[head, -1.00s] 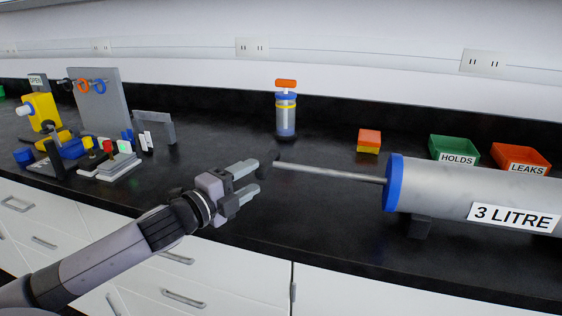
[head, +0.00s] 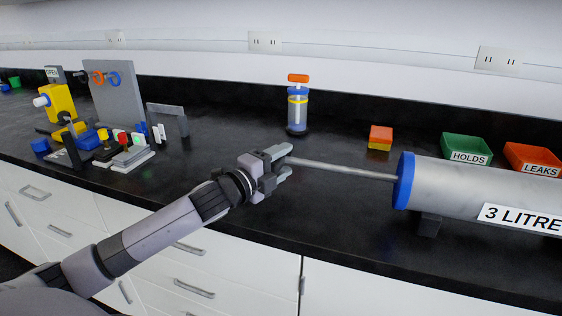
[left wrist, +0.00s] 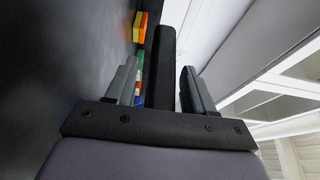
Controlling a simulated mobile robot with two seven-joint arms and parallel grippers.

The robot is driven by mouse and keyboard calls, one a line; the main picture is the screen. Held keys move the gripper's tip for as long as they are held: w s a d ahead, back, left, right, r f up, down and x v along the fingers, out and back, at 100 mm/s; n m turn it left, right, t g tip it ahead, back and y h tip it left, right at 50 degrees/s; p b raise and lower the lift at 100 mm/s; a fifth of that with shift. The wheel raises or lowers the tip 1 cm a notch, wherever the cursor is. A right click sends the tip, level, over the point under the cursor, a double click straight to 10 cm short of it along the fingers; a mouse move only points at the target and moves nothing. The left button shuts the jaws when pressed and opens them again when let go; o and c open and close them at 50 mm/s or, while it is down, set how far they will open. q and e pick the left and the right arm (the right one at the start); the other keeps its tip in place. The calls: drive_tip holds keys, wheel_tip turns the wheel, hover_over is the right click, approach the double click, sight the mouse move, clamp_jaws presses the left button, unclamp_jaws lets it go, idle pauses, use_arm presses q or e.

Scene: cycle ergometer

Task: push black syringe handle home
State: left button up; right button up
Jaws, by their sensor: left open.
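The large grey syringe (head: 455,188) marked 3 LITRE lies on its side on a stand at the right of the counter, with a blue end collar (head: 404,181). Its steel rod (head: 345,169) sticks out to the left, well extended. My left gripper (head: 284,162) is open at the rod's left end and hides the black handle in the head view. In the left wrist view the black handle (left wrist: 160,65) stands between the two open fingers, with a gap visible on the right side. My right gripper is not seen.
Green HOLDS tray (head: 466,148) and orange LEAKS tray (head: 531,157) stand behind the syringe. An orange and yellow block (head: 380,138) and a clear cylinder with an orange top (head: 298,107) stand behind the rod. Several devices crowd the left counter.

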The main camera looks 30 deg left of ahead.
sight(370, 176)
use_arm(q)
clamp_jaws()
drive_tip(key=w+d, duration=0.1)
drive_tip(key=d, duration=0.5)
drive_tip(key=w+d+p, duration=0.1)
drive_tip(key=d, duration=0.5)
drive_tip(key=w+d, duration=0.2)
drive_tip(key=d, duration=0.4)
drive_tip(key=shift+w, duration=0.1)
drive_tip(key=shift+d, duration=0.1)
unclamp_jaws()
drive_tip(key=shift+d, duration=0.1)
drive_tip(key=shift+w+d, duration=0.1)
